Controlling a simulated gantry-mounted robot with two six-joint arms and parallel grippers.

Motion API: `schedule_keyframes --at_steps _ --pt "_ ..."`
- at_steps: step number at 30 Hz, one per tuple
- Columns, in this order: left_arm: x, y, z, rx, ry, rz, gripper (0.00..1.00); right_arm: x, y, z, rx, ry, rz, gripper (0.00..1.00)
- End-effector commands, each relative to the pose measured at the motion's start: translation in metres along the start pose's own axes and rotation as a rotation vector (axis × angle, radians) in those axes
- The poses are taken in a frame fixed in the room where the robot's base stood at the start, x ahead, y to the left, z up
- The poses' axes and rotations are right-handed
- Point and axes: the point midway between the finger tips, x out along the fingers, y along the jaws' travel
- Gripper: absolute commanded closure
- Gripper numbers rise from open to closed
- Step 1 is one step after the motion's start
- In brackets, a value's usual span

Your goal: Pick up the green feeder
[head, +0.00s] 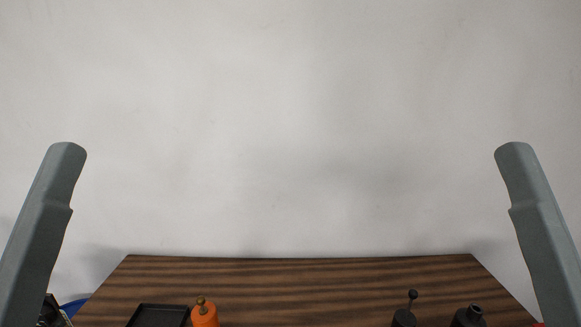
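No green feeder shows in the head view. My two grey arm links rise at the left and right sides of the picture. I cannot make out either gripper in this view. The lower part of the table top lies outside the picture.
A dark wooden table (300,285) stands against a pale wall. On it are a black tray (140,306), an orange cylinder (204,317) with a brass knob, a black piece with a ball-topped stem (404,318) and a black cylinder (468,317). The table's middle is clear. A blue object (74,307) shows at lower left.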

Motion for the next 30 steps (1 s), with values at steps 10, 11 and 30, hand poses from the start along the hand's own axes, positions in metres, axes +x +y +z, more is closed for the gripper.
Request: schedule_keyframes --at_steps 10,11,30 --pt "0.003 0.0 -0.003 0.0 0.001 0.0 0.0 0.003 0.0 -0.003 0.0 0.001 0.0 0.0" --pt "0.003 0.0 -0.003 0.0 0.001 0.0 0.0 0.003 0.0 -0.003 0.0 0.001 0.0 0.0" --pt "-0.015 0.0 0.013 0.0 0.0 0.0 0.0 -0.259 -0.151 0.394 0.106 -1.034 0.029 0.0"
